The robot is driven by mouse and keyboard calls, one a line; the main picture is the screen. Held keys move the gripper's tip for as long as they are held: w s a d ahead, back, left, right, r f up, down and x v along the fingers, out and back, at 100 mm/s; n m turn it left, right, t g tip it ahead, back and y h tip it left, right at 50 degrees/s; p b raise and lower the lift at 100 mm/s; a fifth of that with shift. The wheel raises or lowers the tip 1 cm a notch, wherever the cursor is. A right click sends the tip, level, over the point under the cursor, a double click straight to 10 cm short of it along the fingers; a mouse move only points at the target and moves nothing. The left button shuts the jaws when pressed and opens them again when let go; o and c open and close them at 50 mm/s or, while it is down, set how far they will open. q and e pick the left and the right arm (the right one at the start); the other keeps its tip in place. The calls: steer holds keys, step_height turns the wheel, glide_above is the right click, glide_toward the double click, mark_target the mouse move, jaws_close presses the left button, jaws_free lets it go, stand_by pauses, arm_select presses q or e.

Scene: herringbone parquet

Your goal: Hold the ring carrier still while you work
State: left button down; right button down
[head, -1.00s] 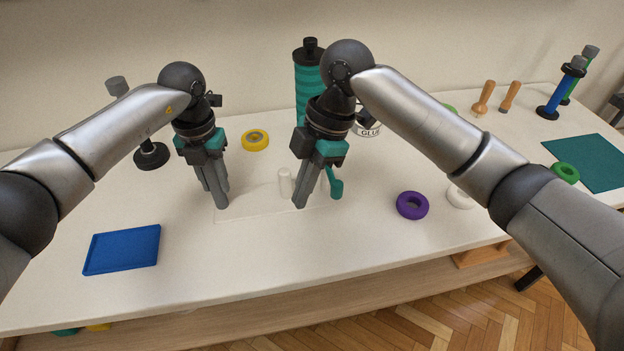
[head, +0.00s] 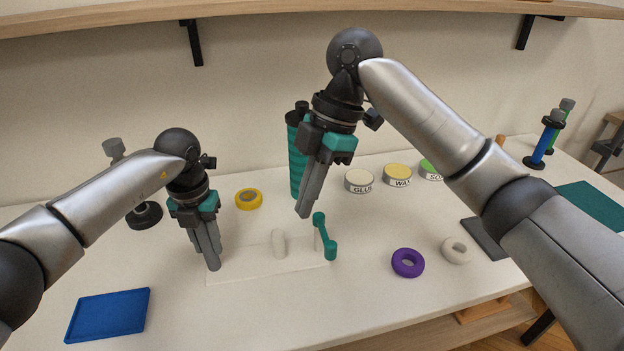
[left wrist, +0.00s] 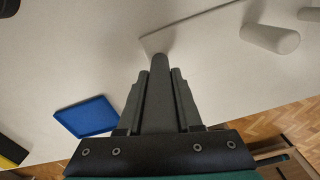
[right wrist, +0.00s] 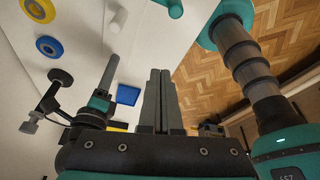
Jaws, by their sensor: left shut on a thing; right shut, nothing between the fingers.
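The ring carrier appears to be the low white base (head: 250,272) on the table, with a white rounded post (head: 279,243) on it. A teal piece with two knobbed ends (head: 325,238) is at its right end, by another pale upright. My left gripper (head: 213,267) is shut with its tips down at the base's left end; the left wrist view shows them at a corner of the base (left wrist: 205,18). The gripped part is hidden. My right gripper (head: 304,213) is shut and empty, raised above and behind the carrier.
A purple ring (head: 407,263) and a white ring (head: 456,250) lie to the right, a blue tray (head: 107,314) at front left. The front middle of the table is clear.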

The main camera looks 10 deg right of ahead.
arm_select(q)
steer(key=shift+f, duration=0.15)
arm_select(e)
steer(key=v, duration=1.1)
steer(key=shift+d+r, duration=0.15)
steer(key=shift+r, duration=0.2)
arm_select(q)
steer(key=c, duration=0.5)
jaws_free()
arm_select(e)
steer(key=shift+w, duration=0.1)
arm_select(q)
steer(key=shift+r, duration=0.2)
step_height(320, 180, up, 12)
steer(key=shift+f, duration=0.1)
